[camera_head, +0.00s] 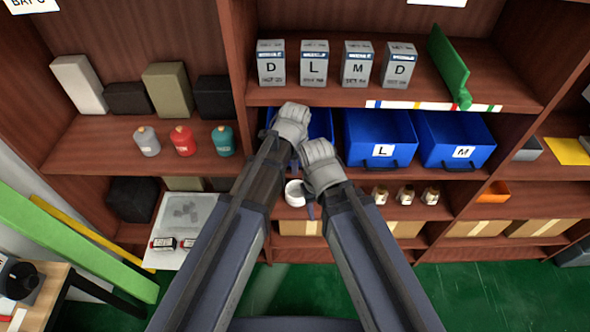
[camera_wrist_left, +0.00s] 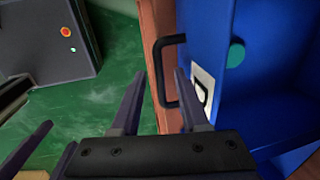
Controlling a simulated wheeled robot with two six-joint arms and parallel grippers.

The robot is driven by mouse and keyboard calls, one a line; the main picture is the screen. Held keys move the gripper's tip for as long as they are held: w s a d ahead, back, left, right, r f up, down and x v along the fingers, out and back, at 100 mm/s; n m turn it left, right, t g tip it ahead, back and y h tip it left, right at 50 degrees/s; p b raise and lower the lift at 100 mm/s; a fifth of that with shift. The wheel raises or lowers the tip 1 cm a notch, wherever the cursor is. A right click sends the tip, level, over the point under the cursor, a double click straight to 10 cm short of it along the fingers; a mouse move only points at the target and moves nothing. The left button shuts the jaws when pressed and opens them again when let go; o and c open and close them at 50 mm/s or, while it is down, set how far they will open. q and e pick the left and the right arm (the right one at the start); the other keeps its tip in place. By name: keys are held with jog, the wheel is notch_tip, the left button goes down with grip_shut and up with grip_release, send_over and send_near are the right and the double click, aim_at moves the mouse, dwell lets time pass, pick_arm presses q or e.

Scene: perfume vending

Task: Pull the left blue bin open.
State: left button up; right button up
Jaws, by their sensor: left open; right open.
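The left blue bin (camera_head: 321,124) sits on the middle shelf, mostly hidden behind my left gripper (camera_head: 291,124). In the left wrist view, its blue front (camera_wrist_left: 207,35) carries a white label and a black loop handle (camera_wrist_left: 159,68). My left gripper (camera_wrist_left: 159,76) is open there, one fingertip on each side of the handle's bar in the picture; contact cannot be told. My right gripper (camera_head: 320,166) is lower and to the right, before the shelf edge. Its fingers show open at the left wrist view's lower left.
Blue bins L (camera_head: 384,152) and M (camera_head: 464,154) stand to the right on the same shelf. Boxes (camera_head: 313,65) stand above. A white cup (camera_head: 295,193) and small bottles (camera_head: 405,195) stand below. Green floor (camera_head: 460,290) is clear in front.

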pick_arm(q)
jog(key=shift+f, duration=0.25)
grip_shut()
dwell(1.4)
